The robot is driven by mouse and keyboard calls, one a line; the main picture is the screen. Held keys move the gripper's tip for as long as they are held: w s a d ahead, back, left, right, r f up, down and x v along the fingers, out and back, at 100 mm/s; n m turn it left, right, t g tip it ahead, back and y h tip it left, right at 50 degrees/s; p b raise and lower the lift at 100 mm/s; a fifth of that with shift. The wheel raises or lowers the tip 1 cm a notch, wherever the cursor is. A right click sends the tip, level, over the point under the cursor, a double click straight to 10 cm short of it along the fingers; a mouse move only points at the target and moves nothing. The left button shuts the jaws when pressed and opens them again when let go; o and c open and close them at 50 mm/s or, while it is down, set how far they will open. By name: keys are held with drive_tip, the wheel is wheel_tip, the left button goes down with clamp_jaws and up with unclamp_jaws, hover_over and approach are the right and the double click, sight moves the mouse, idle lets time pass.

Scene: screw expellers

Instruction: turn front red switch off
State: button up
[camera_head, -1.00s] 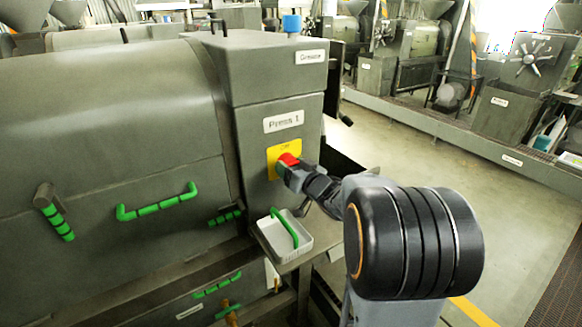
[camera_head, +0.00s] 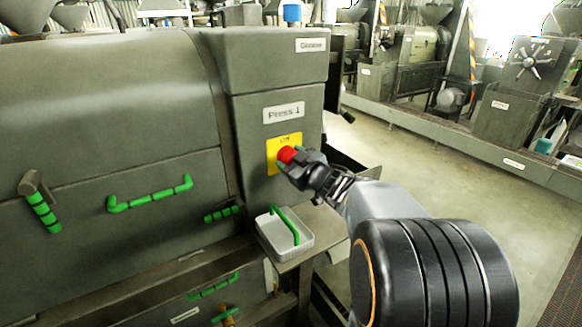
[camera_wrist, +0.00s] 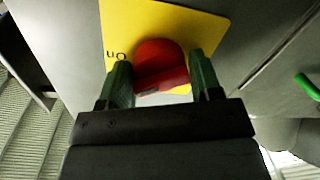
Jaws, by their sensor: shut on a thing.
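The red switch (camera_head: 287,155) is a round knob on a yellow plate (camera_head: 271,165) on the front of the grey Press 1 cabinet. My gripper (camera_head: 290,159) is at the switch, with its green fingers on either side of it. In the wrist view the red switch (camera_wrist: 160,66) sits between the two fingers of my gripper (camera_wrist: 160,82), shut on it. The yellow plate (camera_wrist: 205,32) shows "On" upside down, left of the switch. The fingers and the switch body hide part of the plate.
A white tray (camera_head: 297,246) with a green handle (camera_head: 285,224) is below the switch on a small ledge. Green handles (camera_head: 150,197) stick out of the press at left. A blue-capped part (camera_head: 291,13) is on top. The floor at right (camera_head: 450,190) is clear.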

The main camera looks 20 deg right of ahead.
drive_tip(key=n+b, duration=0.3)
drive_tip(key=n, duration=0.2)
drive_tip(key=shift+d, duration=0.1)
drive_tip(key=n+b, duration=0.1)
drive_tip(key=n, duration=0.1)
drive_tip(key=n+h+b, duration=0.1)
drive_tip(key=n, duration=0.1)
drive_tip(key=shift+r+b, duration=0.25)
drive_tip(key=shift+b, duration=0.1)
drive_tip(key=shift+r+n+b, duration=0.15)
drive_tip(key=shift+n+b, duration=0.15)
drive_tip(key=shift+n, duration=0.3)
drive_tip(key=shift+r, duration=0.1)
drive_tip(key=o, duration=0.9)
drive_tip(key=shift+f, duration=0.2)
drive_tip(key=shift+c, duration=0.2)
